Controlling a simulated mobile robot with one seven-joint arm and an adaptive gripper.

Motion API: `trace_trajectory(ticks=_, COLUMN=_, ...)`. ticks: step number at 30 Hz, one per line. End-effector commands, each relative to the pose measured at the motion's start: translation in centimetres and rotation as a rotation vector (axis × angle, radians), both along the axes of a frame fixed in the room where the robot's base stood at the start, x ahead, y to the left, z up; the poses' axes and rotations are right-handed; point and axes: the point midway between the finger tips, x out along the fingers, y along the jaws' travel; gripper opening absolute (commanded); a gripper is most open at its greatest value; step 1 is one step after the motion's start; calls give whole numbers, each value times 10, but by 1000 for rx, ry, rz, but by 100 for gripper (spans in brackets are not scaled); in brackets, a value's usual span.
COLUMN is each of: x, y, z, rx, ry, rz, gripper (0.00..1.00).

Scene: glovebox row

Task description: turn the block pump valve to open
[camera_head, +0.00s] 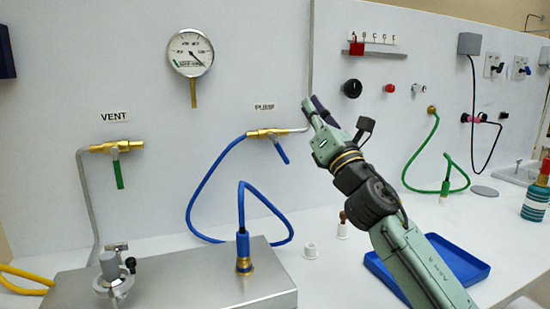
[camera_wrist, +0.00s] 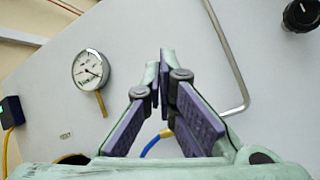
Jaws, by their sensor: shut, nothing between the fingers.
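A brass valve (camera_head: 262,133) with a blue lever (camera_head: 281,150) is on the wall panel, under a label (camera_head: 264,107) that looks like PUMP but is hard to read. The lever hangs down, tilted to the lower right. My gripper (camera_head: 318,108) is right of this valve and slightly higher, apart from the lever. In the wrist view my gripper (camera_wrist: 161,58) is shut and empty. A bit of brass (camera_wrist: 166,133) and blue hose (camera_wrist: 150,147) show behind the fingers; the lever is hidden there.
A VENT valve (camera_head: 104,146) with a hanging green lever (camera_head: 118,168) and a gauge (camera_head: 191,53) are left. A metal block (camera_head: 190,287) with fittings stands below. A blue tray (camera_head: 455,258) lies behind my arm. A grey pipe (camera_head: 311,60) runs down the panel near my gripper.

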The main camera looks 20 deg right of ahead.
Motion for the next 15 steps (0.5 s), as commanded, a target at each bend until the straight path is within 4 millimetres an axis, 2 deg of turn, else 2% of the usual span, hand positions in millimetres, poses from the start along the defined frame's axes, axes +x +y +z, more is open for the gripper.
trace_trajectory(ticks=3, x=17, y=-16, z=-27, rx=206, ry=124, rz=3, gripper=0)
trace_trajectory(ticks=6, x=33, y=-15, z=-65, rx=342, ry=276, rz=28, gripper=0)
trace_trajectory(ticks=8, x=39, y=-7, z=-89, rx=402, ry=374, rz=55, gripper=0)
trace_trajectory(ticks=12, x=46, y=21, z=-136, rx=477, ry=573, rz=135, gripper=0)
trace_trajectory(ticks=15, x=45, y=39, z=-156, rx=496, ry=664, rz=184, gripper=0)
